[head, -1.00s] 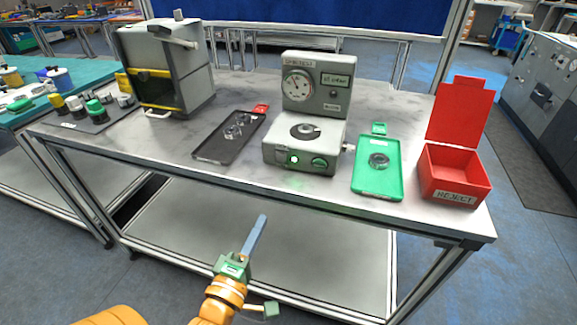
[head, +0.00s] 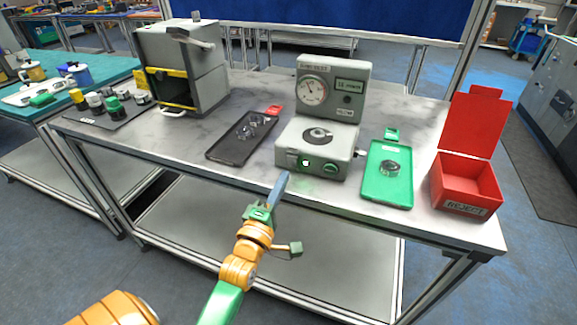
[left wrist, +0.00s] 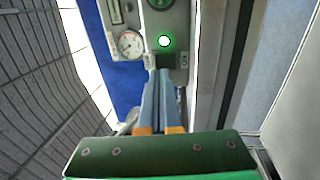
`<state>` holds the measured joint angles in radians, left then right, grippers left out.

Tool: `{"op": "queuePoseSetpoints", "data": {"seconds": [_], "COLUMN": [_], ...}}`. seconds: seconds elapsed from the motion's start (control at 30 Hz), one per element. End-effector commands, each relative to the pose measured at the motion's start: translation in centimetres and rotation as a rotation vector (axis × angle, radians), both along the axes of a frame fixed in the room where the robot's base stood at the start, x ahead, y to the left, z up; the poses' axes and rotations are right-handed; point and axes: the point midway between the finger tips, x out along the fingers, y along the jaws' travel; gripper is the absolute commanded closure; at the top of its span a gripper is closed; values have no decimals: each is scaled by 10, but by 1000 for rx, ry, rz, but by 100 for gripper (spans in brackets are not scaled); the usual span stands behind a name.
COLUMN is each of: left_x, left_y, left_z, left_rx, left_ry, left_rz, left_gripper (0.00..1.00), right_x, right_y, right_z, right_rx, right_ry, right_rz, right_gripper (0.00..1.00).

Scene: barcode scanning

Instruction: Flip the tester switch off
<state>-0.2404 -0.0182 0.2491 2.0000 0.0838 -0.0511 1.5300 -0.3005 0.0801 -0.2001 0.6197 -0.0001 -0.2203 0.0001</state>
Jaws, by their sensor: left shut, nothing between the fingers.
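The tester (head: 332,110) is a grey-green box with a dial gauge, a small display and a round plate on its base. Its front face carries a lit green-white lamp (head: 306,162), a green knob (head: 330,167) and a small dark switch area (head: 291,159) at the left. The lamp also glows in the left wrist view (left wrist: 165,41), with the dark switch area (left wrist: 165,61) just below it. My left gripper (head: 282,178) is shut and empty, its blue fingertips just in front of the tester's lower left front. In the left wrist view the fingertips (left wrist: 159,78) point at the dark area; contact cannot be told.
A black tray (head: 228,153) with clear round parts lies left of the tester. A green tray (head: 376,191) with one round part and an open red reject bin (head: 457,188) stand right.

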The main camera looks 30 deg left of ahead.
Motion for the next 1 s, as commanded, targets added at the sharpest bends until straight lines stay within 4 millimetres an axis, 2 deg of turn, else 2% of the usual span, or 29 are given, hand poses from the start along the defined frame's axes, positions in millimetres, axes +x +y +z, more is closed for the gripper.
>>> {"op": "queuePoseSetpoints", "data": {"seconds": [0.1,0.23,0.67,0.77,0.87,1.0], "left_x": [20,35,40,43,47,50], "left_y": [5,8,10,10,12,12], "left_z": [5,6,6,15,24,26], "left_rx": [1,0,0,-7,-22,-42], "left_ry": [-1,0,2,29,91,174], "left_rz": [0,0,0,1,2,2], "left_gripper": [100,100,100,100,100,100], "right_x": [0,0,0,0,1,1], "right_y": [0,0,0,0,0,0], "right_z": [4,5,7,24,53,82], "right_rx": [0,0,0,0,0,0], "right_ry": [0,-1,-1,-1,-2,-1], "right_rz": [0,0,0,0,0,-1], "right_gripper": [100,100,100,100,100,100]}}
